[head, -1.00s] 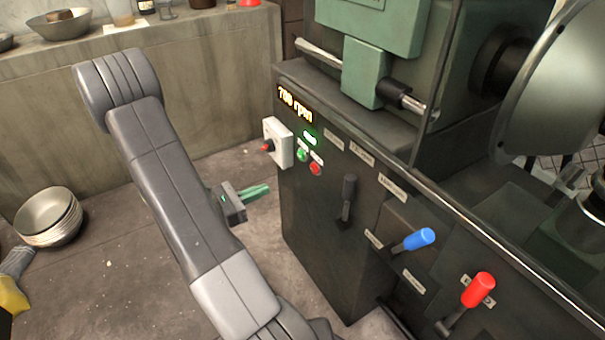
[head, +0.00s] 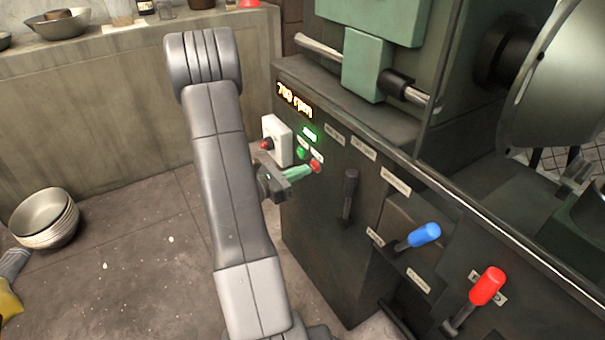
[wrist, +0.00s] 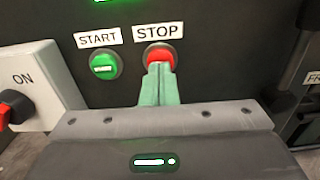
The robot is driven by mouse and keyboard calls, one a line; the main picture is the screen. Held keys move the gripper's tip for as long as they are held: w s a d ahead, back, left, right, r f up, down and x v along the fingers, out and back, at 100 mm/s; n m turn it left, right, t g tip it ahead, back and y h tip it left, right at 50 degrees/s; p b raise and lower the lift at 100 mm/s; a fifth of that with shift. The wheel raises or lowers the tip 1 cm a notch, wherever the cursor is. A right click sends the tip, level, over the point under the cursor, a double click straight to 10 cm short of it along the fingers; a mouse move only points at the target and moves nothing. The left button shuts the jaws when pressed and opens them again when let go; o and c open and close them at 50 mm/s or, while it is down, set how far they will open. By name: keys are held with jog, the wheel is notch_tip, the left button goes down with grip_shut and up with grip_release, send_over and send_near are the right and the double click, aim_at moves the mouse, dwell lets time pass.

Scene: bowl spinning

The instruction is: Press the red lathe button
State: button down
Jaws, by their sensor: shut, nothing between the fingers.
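The red button (head: 316,167) sits on the dark front panel of the lathe (head: 325,235). In the wrist view the red button (wrist: 160,58) is under a STOP label, and its lower part is hidden by my fingers. My gripper (head: 308,172) is shut and empty, its green fingertips at the red button. In the wrist view my gripper (wrist: 160,68) overlaps the lower half of the button. Whether the tips touch it or stop just short, I cannot tell. The green START button (wrist: 104,65) is just left of it.
A white box with a red ON knob (wrist: 30,90) sticks out left of the buttons. A black lever (head: 349,195), a blue-handled lever (head: 420,236) and a red-handled lever (head: 487,286) stand to the right. The display (head: 294,100) reads about 700 rpm. Bowls (head: 45,218) lie on the floor.

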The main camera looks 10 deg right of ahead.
jog(key=shift+w+d, duration=0.15)
jog(key=shift+d, duration=0.3)
jog(key=shift+w+d+r, duration=0.1)
jog(key=shift+w+d, duration=0.1)
jog(key=shift+d, duration=0.4)
jog(key=shift+r, duration=0.1)
jog(key=shift+a, duration=0.1)
jog(key=shift+a, duration=0.2)
jog(key=p+v, duration=0.2)
jog(key=v, duration=1.2)
jog(key=shift+d, duration=0.1)
